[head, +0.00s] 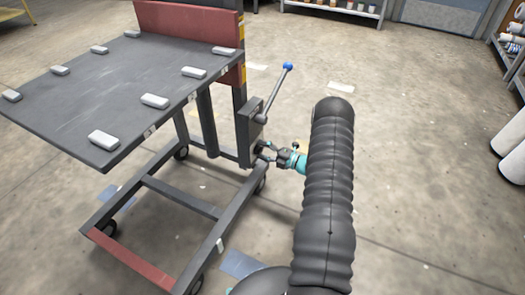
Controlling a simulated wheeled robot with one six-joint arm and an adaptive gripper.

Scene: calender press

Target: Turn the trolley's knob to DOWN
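The trolley (206,195) has a dark flat platform with several small pale blocks on it. A grey box (246,135) is on its upright post at the right side. A small dark knob (259,148) seems to sit low on this box, facing my arm. My gripper (266,149) is at the knob, coming from the right. Its fingers look close to the knob or around it, but contact is too small to make out. No DOWN marking is readable.
A lever with a blue ball end (287,67) sticks up from the box, just above my gripper. The trolley's platform (110,85) spreads to the left. Shelves (335,8) stand at the back, and white rolls (509,150) at the right. The floor between is mostly clear.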

